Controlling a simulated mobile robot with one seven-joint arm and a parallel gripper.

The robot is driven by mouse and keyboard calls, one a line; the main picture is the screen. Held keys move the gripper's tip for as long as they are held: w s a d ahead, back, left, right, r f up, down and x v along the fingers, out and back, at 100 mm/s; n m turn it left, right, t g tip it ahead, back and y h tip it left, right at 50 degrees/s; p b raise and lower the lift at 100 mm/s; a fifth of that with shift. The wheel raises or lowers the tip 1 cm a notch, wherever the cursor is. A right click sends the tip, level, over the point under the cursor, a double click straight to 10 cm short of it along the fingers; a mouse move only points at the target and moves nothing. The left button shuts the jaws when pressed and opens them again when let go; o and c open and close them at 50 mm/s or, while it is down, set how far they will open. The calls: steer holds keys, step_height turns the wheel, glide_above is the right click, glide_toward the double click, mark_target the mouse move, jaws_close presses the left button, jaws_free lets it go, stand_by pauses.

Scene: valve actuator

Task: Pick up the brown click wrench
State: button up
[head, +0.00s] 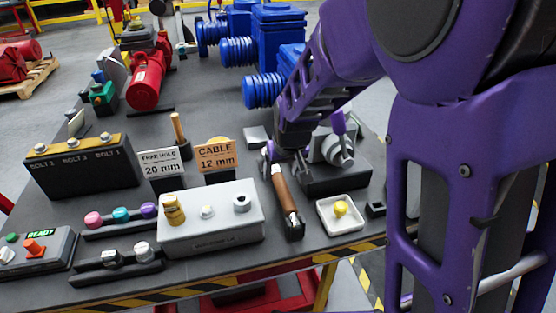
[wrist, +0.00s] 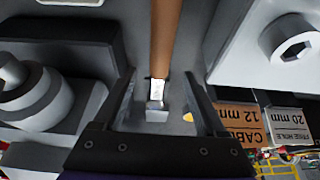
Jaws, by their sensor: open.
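My gripper (head: 286,160) is over the wrench's far end. In the wrist view my gripper (wrist: 163,97) is open, one finger on each side of the silver end, with gaps visible on both sides. The upper part of the wrench is partly hidden by my gripper in the head view.
A grey block with fittings (head: 210,228) stands close left of the wrench. A white tray with a yellow knob (head: 342,213) and a dark-based grey fixture (head: 335,180) stand close right. The "CABLE 12 mm" sign (head: 217,156) is left of my gripper. Blue actuators (head: 277,35) stand behind.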

mark_target(279, 178)
steer(key=shift+b+x, duration=2.05)
steer(key=shift+x, duration=1.2)
steer(key=shift+w+r, duration=0.15)
steer(key=shift+w, duration=0.05)
jaws_close()
